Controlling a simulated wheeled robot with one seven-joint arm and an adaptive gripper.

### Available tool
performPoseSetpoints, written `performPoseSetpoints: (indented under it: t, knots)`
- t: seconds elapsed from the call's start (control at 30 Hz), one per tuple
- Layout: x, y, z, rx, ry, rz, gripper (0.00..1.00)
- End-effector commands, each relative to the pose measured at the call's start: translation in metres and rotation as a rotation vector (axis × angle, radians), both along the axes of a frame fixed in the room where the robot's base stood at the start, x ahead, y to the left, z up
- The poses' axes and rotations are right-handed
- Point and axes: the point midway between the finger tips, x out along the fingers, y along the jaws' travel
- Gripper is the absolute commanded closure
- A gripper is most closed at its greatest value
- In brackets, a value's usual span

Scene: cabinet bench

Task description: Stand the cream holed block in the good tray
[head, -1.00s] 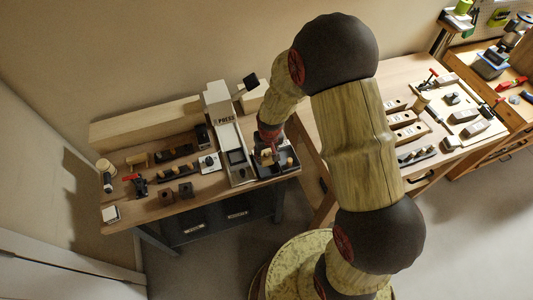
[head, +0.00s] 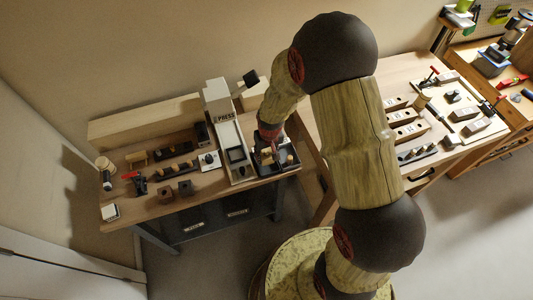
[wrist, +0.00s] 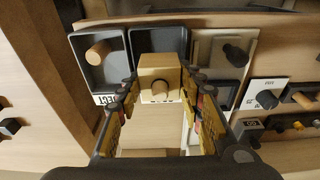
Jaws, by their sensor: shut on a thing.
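The cream block (wrist: 158,66) is between the fingertips of my gripper (wrist: 160,88), which is shut on it. A round tan feature shows on its near face; I cannot tell whether it is the hole or a peg in it. In the wrist view the block overlaps the dark tray (wrist: 146,37) in the middle, whose label is mostly hidden. I cannot tell whether it touches the tray floor. A second dark tray (wrist: 83,72) beside it holds a tan cylinder (wrist: 98,52) and has a partly hidden label. In the head view my gripper (head: 268,146) is over the trays.
The press (head: 222,125) stands just left of the trays in the head view. Several small blocks and fixtures, including a dark block (head: 186,188), stand farther left on the bench. Another table (head: 352,110) with labelled wooden blocks is at the right.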

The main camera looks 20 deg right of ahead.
Motion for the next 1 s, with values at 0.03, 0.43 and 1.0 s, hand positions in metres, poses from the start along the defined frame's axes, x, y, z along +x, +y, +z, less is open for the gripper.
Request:
performPoseSetpoints:
  t: [0.03, 0.43, 1.0]
  knots:
    - [0.0001, 0.0, 0.0, 0.0, 0.0, 0.0, 0.88]
    - [0.0, 0.0, -0.0001, 0.0, 0.0, 0.0, 0.88]
    - [0.0, 0.0, -0.0085, 0.0, 0.0, 0.0, 0.88]
